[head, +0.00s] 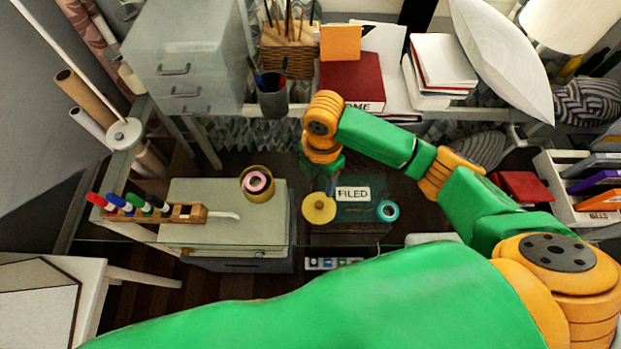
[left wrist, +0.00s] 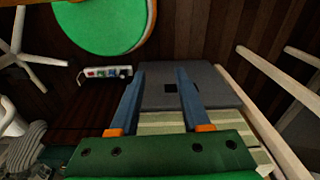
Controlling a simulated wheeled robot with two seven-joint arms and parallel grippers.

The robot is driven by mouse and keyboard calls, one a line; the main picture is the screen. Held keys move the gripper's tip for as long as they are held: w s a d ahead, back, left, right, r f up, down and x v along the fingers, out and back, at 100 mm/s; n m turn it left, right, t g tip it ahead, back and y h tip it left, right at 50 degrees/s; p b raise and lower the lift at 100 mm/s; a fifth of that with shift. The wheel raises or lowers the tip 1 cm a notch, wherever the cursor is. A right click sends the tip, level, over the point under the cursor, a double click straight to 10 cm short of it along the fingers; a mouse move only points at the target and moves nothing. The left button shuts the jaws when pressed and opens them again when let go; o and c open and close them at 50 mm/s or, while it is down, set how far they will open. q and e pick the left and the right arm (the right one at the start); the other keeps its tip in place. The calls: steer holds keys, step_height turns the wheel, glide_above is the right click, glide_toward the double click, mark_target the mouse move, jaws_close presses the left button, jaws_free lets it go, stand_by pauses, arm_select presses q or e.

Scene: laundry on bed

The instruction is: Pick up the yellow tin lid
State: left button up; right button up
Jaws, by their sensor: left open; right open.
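The yellow tin lid (head: 319,208) is a round, flat disc with a small mark at its centre. It lies in the middle of the head view, beside the dark box labelled FILED (head: 353,194). My right gripper (head: 320,179) points down just behind the lid, apart from it in the picture; its fingers are small and dark, and nothing shows held. An open yellow tin (head: 257,184) with a pink roll inside stands to the left. My left gripper (left wrist: 160,72) is open and empty in the left wrist view, with two blue fingers; the lid is not in that view.
A teal tape roll (head: 388,211) lies right of the lid. A pale cabinet (head: 190,225) carries the tin and a wooden marker rack (head: 165,213). Behind are a pen cup (head: 272,98) and books. A power strip (left wrist: 105,73) and a grey box (left wrist: 215,88) show below.

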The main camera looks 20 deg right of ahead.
mark_target(320, 205)
steer(key=s+f, duration=0.2)
steer(key=s+f+p, duration=0.1)
steer(key=shift+s+a, duration=0.1)
steer(key=shift+a, duration=0.2)
step_height(320, 205, down, 2)
steer(key=shift+s+f, duration=0.1)
steer(key=shift+f, duration=0.15)
steer(key=shift+w+f, duration=0.3)
steer(key=shift+w, duration=0.2)
steer(key=shift+c, duration=0.9)
arm_select(q)
steer(key=shift+s+r, duration=0.25)
steer(key=shift+s, duration=0.35)
steer(key=shift+s+r, duration=0.2)
steer(key=shift+s, duration=0.4)
arm_select(e)
steer(key=shift+s+r, duration=0.15)
steer(key=shift+s, duration=0.05)
jaws_close()
